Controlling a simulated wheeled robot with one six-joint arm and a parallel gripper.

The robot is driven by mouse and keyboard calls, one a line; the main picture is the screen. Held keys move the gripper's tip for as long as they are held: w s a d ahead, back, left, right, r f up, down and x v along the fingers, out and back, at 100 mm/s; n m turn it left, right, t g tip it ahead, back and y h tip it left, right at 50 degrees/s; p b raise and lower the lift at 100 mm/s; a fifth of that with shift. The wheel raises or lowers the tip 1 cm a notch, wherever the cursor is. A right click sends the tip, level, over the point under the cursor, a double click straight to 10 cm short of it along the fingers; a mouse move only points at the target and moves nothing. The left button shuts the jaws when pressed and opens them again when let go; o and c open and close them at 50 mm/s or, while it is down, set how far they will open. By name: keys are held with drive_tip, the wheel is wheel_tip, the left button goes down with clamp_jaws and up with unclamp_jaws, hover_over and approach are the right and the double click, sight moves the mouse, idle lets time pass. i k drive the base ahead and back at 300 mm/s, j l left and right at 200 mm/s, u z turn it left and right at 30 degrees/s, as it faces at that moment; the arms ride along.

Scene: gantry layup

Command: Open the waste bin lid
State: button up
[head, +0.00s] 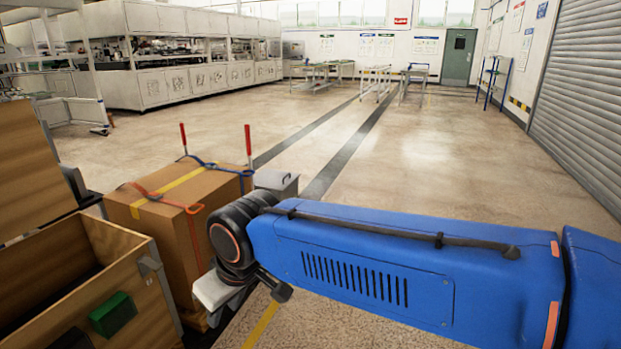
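A small grey box with a lid-like top (276,184) stands on the floor just behind my wrist in the head view. It may be the waste bin. Its top looks closed, with a small dark fitting on it, and my blue arm hides its lower part. My arm reaches in from the right, and its black wrist joint is in front of the cardboard carton. A pale grey end piece (216,291) below the wrist seems to be part of my gripper. No fingers can be made out, and nothing is seen held.
Beyond are white cabinets (195,82) and work tables (310,80). The middle floor is clear.

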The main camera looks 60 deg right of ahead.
sight(278, 180)
drive_tip(key=z, duration=1.35)
drive_tip(key=i+l, duration=0.1)
drive_tip(key=i, duration=0.85)
drive_tip(key=i+l, duration=0.1)
drive_tip(key=i, duration=0.9)
drive_tip(key=i+l, duration=0.1)
drive_tip(key=i, duration=0.85)
